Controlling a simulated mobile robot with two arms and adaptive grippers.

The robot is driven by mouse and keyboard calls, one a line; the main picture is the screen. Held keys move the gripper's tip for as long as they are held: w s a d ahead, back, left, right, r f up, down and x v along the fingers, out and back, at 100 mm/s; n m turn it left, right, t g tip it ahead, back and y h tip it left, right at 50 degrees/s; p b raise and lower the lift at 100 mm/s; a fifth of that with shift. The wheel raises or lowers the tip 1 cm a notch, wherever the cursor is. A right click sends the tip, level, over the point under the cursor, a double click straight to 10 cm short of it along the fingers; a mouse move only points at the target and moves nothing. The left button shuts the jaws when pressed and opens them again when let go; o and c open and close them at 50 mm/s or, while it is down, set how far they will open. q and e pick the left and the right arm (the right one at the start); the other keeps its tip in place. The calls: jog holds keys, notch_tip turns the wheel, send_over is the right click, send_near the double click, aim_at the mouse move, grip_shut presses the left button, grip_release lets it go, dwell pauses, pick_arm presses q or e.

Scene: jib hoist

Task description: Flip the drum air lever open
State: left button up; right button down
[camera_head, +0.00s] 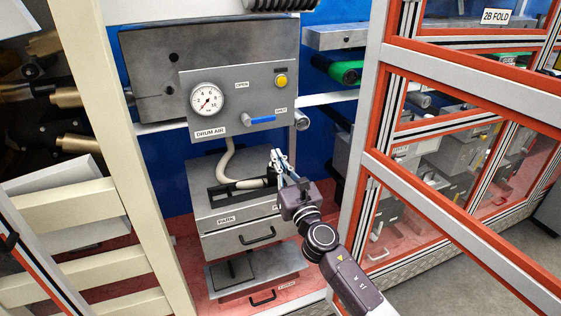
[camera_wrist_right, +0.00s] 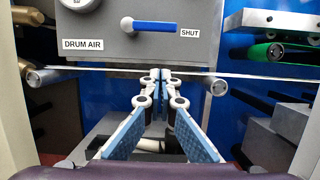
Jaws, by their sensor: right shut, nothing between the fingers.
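The drum air lever (camera_head: 262,120) is a blue handle on a grey panel (camera_head: 215,75). It lies roughly level, pivot at its left end, pointing right toward the SHUT label (camera_head: 280,109). The OPEN label (camera_head: 241,85) is above the pivot. The lever also shows at the top of the right wrist view (camera_wrist_right: 165,27), whole and uncovered. My right gripper (camera_head: 277,157) is below the panel, its fingertips together (camera_wrist_right: 160,74) and empty, below the lever and apart from it. My left gripper is not in view.
A round gauge (camera_head: 207,99) and a yellow button (camera_head: 281,80) sit on the same panel. A grey PARK box (camera_head: 225,219) with a pale hose stands below. An orange-edged guard frame (camera_head: 375,165) rises on the right and a cream post (camera_head: 125,150) on the left.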

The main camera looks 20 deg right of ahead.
aim_at(258, 118)
jog(key=w+r+p, duration=0.3)
jog(key=w+r, duration=0.2)
jog(key=shift+w+r, duration=0.15)
jog(key=shift+w, duration=0.05)
jog(key=shift+a, duration=0.1)
